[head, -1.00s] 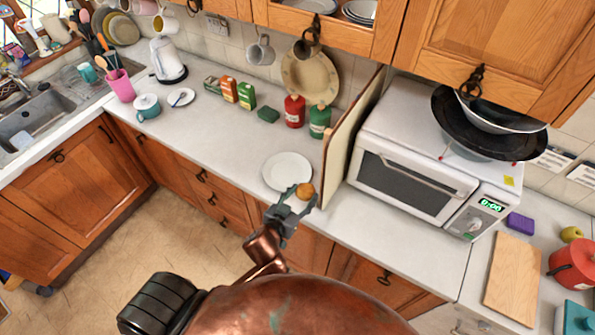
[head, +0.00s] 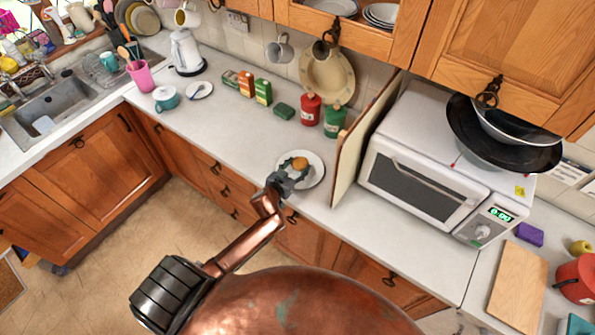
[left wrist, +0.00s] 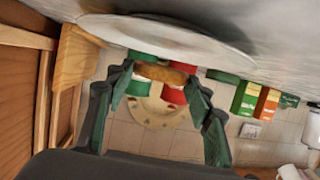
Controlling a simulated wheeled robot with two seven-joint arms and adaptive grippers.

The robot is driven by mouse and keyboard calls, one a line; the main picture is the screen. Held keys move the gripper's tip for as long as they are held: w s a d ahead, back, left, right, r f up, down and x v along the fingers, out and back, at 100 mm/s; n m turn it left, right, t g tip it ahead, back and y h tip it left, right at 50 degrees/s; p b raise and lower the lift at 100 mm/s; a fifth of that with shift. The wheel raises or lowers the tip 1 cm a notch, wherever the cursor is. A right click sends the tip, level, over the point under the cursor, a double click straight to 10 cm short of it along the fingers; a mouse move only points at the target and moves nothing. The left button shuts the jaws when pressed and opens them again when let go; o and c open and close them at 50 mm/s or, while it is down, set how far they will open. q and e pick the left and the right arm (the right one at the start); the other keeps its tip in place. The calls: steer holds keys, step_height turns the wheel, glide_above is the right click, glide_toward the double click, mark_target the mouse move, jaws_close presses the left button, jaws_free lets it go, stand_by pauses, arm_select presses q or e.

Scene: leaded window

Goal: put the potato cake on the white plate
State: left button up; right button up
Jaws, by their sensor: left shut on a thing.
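The potato cake (head: 299,163) is a small round golden-brown patty. My left gripper (head: 292,172) is shut on it and holds it over the white plate (head: 316,178) in the head view. In the left wrist view, which looks upside down, the cake (left wrist: 165,74) sits between the two fingertips. The plate (left wrist: 165,35) appears edge-on close beside it there; I cannot tell whether the cake touches it. The gripper hides part of the plate in the head view. My right gripper is not in view.
A wooden board (head: 365,140) stands upright just right of the plate, beside the white microwave (head: 425,180). A red canister (head: 310,109) and a green canister (head: 334,121) stand behind the plate. The counter left of the plate is clear.

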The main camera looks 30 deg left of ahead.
arm_select(q)
steer(key=shift+f, duration=1.4)
steer(key=shift+f, duration=0.2)
steer(key=o, duration=1.2)
steer(key=shift+c, duration=0.2)
steer(key=shift+r, duration=0.15)
steer(key=v, duration=1.2)
